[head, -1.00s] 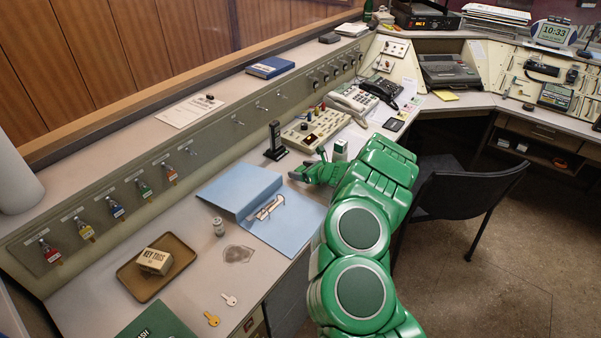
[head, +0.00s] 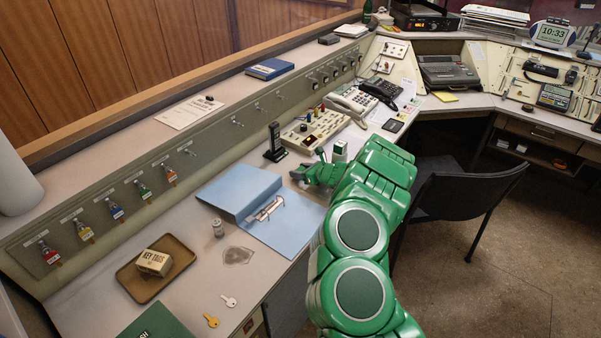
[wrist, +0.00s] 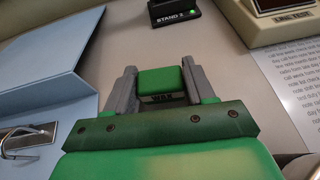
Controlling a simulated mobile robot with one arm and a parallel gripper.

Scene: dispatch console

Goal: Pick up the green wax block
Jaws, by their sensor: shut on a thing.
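In the head view my gripper (head: 306,168) is over the desk, just right of the blue folder and in front of the switch panel. The block is not clear there, and I cannot tell whether it touches the desk.
The open blue folder (head: 243,194) lies close on the left. A black stand (head: 275,145) and the switch panel (head: 310,130) are just behind. A printed sheet (wrist: 288,72) lies at right.

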